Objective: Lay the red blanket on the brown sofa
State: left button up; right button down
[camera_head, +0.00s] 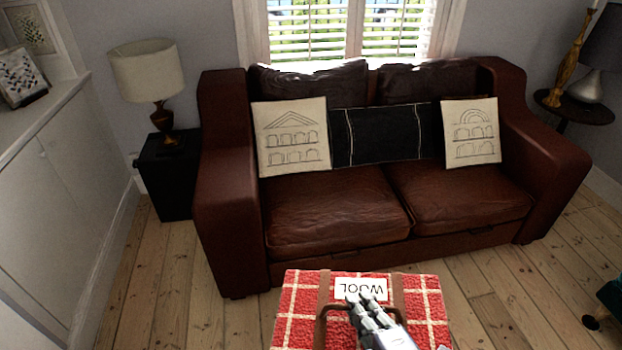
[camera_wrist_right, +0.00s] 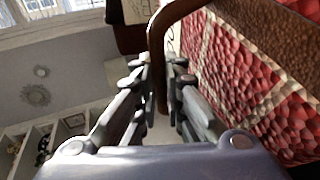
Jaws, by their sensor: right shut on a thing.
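The red blanket (camera_head: 300,305) is a folded red block with white check lines, brown straps and a white "WOOL" label, at the bottom centre of the head view. My right gripper (camera_head: 360,308) is shut on its brown strap handle; the handle (camera_wrist_right: 158,60) runs between the fingers in the right wrist view, with the blanket (camera_wrist_right: 225,75) to the right. The brown sofa (camera_head: 335,215) stands beyond the blanket, its two seat cushions bare. Where the blanket's underside is cannot be seen. My left gripper is not in view.
Two cream cushions (camera_head: 290,137) and a black cushion (camera_head: 382,135) lean on the sofa's backrest. A black side table (camera_head: 167,185) with a lamp (camera_head: 148,72) stands left of the sofa, a round table (camera_head: 575,110) right. Floorboards (camera_head: 190,275) are clear in front.

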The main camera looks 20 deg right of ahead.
aim_at(325, 207)
jog(key=i+l+u, duration=0.4)
jog(key=l, duration=0.25)
jog(key=i+l+u, duration=0.4)
jog(key=l, duration=0.8)
jog(key=i+u, duration=0.05)
